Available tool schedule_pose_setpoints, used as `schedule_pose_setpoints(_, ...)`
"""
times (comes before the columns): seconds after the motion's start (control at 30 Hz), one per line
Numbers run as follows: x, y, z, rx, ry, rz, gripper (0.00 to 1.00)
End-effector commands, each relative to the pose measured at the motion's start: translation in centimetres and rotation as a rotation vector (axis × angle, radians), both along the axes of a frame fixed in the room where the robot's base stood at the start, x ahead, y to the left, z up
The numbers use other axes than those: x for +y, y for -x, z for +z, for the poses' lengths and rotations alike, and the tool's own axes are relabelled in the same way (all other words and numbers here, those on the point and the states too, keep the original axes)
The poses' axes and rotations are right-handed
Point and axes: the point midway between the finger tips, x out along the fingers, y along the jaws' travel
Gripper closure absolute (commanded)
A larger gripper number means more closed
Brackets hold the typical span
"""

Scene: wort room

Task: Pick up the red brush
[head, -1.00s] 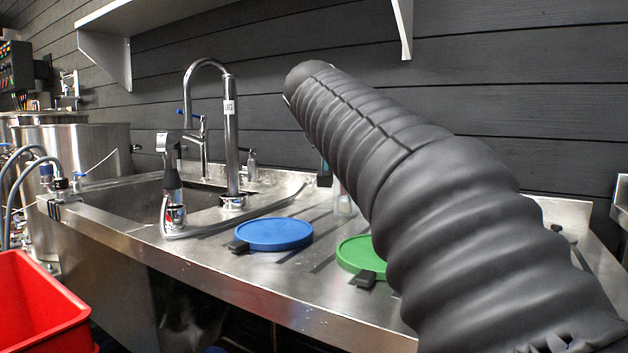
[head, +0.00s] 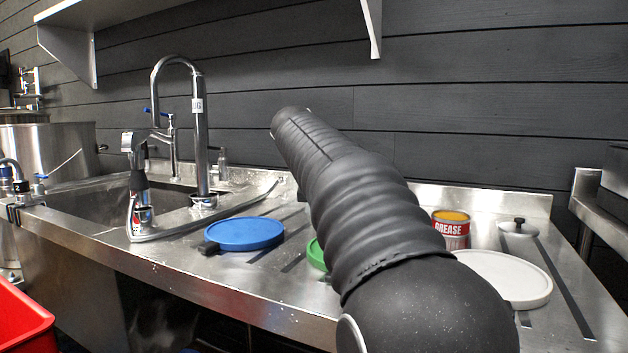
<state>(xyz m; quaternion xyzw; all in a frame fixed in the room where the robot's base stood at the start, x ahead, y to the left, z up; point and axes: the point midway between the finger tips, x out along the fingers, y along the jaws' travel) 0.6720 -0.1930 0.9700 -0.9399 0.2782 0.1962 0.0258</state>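I see no red brush in the head view. My arm, in a black ribbed sleeve, reaches from the lower right up over the steel counter (head: 270,300), its far end in front of the dark wall. No gripper fingers show at that end, so I cannot see whether they hold anything. The arm hides part of the counter's middle and back, and most of a green round mat (head: 317,254).
A blue round mat (head: 245,233) lies right of the sink (head: 85,209) and its tall faucet (head: 201,140). A grease can (head: 451,230), a white round mat (head: 508,278) and a small lid (head: 519,228) are at right. A red bin (head: 20,325) is at lower left.

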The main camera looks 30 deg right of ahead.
Motion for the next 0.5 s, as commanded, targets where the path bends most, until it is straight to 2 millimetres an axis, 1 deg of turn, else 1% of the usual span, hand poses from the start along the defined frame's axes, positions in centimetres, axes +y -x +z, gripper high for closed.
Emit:
schedule_pose_setpoints(0.23,-0.20,-0.25,-0.05,-0.001,0.000,0.000,0.50)
schedule_pose_setpoints(0.27,-0.20,-0.25,-0.05,-0.001,0.000,0.000,0.55)
schedule_pose_setpoints(0.3,-0.19,-0.24,-0.05,-0.001,0.000,0.000,0.65)
schedule_pose_setpoints(0.37,-0.19,-0.24,-0.06,-0.001,0.000,0.000,0.80)
schedule_pose_setpoints(0.4,-0.19,-0.24,-0.06,-0.001,0.000,0.000,0.90)
schedule_pose_setpoints(0.43,-0.19,-0.24,-0.06,-0.001,0.000,0.000,0.97)
schedule_pose_setpoints(0.47,-0.18,-0.23,-0.05,-0.001,0.000,0.000,1.00)
schedule_pose_setpoints(0.5,-0.18,-0.23,-0.05,-0.001,0.000,0.000,1.00)
